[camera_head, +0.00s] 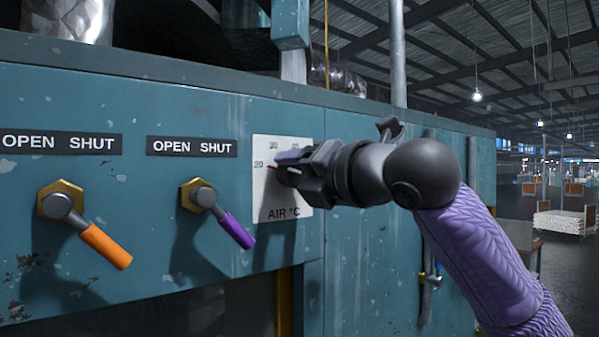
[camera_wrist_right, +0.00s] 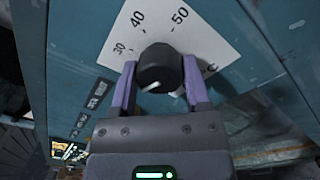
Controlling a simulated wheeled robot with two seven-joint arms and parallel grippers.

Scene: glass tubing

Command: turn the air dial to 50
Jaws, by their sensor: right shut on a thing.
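The air dial is a white card (camera_head: 264,198) marked "AIR °C" on the teal panel. Its black knob (camera_wrist_right: 155,66) shows in the right wrist view, below the printed 30, 40 and 50. My right gripper (camera_head: 287,170) is shut on the knob, with one purple-grey finger on each side, as the right wrist view (camera_wrist_right: 160,84) shows. The knob is mostly hidden by the gripper in the head view. A short white mark shows low on the knob's face; I cannot tell which number the pointer is at. My left gripper is not in view.
Two valve levers stand left of the dial: an orange-handled one (camera_head: 105,246) and a purple-handled one (camera_head: 236,231), each under an "OPEN SHUT" label. A grey ledge (camera_head: 190,75) juts out above the panel. Open hall floor lies at the far right.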

